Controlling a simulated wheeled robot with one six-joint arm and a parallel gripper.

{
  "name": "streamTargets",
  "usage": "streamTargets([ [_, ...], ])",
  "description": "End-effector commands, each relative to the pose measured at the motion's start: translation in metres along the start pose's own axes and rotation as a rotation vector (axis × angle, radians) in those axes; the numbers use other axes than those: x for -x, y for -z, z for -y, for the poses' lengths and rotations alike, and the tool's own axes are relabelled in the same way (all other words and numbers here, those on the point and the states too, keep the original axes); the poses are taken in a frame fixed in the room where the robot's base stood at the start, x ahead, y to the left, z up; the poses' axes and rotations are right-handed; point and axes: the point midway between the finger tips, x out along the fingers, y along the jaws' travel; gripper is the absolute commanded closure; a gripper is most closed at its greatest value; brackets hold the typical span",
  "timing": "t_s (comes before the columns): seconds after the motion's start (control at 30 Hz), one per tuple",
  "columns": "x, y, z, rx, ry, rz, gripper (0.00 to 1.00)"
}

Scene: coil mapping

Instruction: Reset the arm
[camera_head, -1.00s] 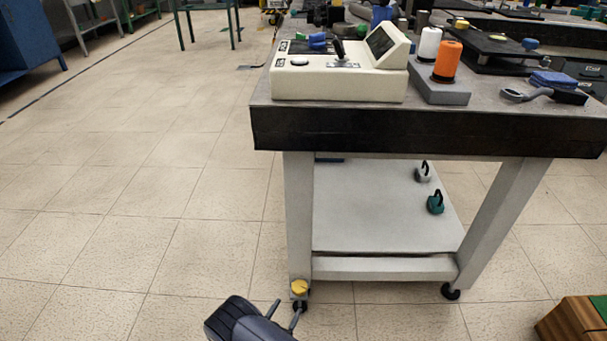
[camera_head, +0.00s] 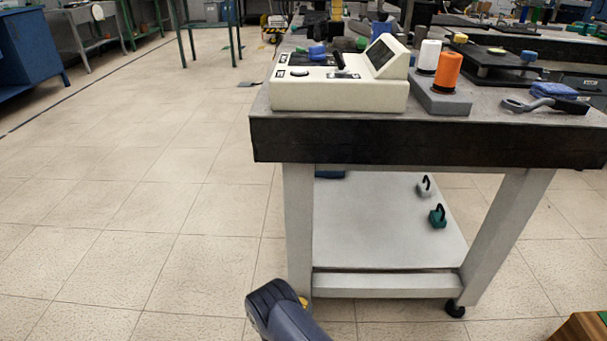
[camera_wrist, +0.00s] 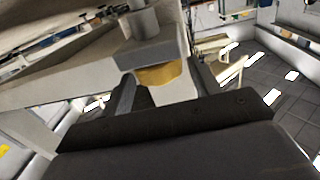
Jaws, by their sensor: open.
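My gripper (camera_wrist: 164,88) is open in the wrist view, with a dark finger on each side. A yellow round piece (camera_wrist: 158,75) shows beyond and between the fingers, under a grey block; I cannot tell whether anything touches it. In the head view my dark arm end (camera_head: 285,312) is low in front of the workbench's (camera_head: 380,140) near left leg. It hides most of a yellow piece (camera_head: 304,301) at the leg's foot. The fingertips are not clear in the head view.
On the bench top stand a cream control box (camera_head: 335,95), an orange spool (camera_head: 447,70) and a white spool (camera_head: 429,56). Green (camera_head: 438,216) and grey weights (camera_head: 424,187) sit on the lower shelf. A wooden box (camera_head: 580,329) is at lower right. Floor at left is clear.

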Motion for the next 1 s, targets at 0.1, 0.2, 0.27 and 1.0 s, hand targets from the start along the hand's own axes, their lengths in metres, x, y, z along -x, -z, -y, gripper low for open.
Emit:
streamTargets([
  [0.1, 0.000, 0.000, -0.003, 0.001, 0.050, 0.000, 0.41],
  [0.2, 0.000, 0.000, -0.004, 0.001, 0.095, 0.002, 0.41],
  [0.27, -0.001, 0.000, -0.005, 0.001, 0.122, 0.000, 0.41],
  [1.0, -0.003, 0.000, -0.012, -0.001, 0.423, 0.000, 0.41],
])
